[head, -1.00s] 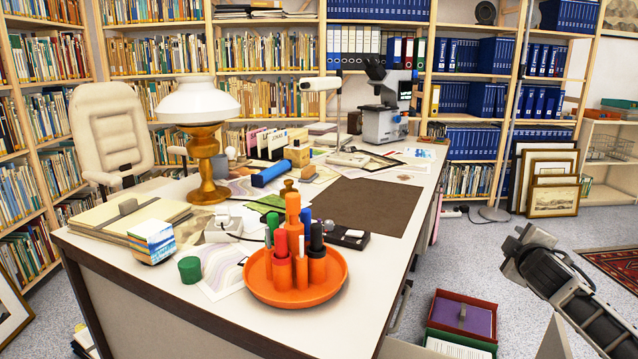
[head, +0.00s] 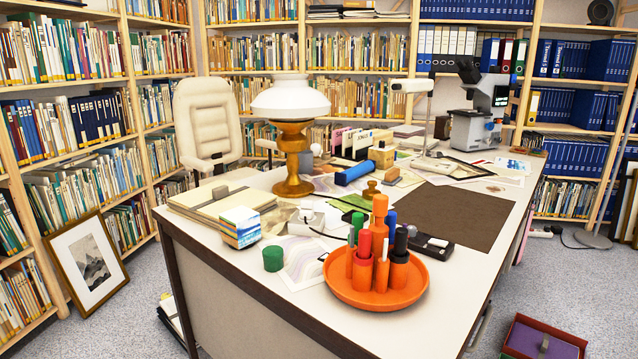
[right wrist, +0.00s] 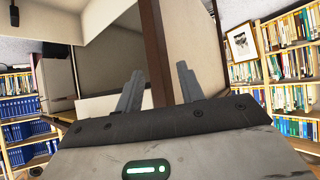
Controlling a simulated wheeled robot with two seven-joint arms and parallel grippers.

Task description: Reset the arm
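My right gripper (right wrist: 160,95) shows in the right wrist view with its two dark fingers standing apart and nothing between them. Beyond the fingers are a dark brown post and pale panels, which look like the desk's side. Neither gripper shows in the head view now. My left gripper is in no current view. The framed print (head: 85,262), a grey mountain picture in a brown frame, leans on the left bookshelf in the head view. A framed print (right wrist: 242,42) also shows at the upper right of the right wrist view.
The white desk (head: 300,320) holds an orange pen tray (head: 378,296), a lamp (head: 291,105), a microscope (head: 478,110) and papers. A cream chair (head: 208,120) stands behind it. A purple-topped box (head: 543,340) is on the floor at lower right. The floor (head: 140,275) beside the left print is clear.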

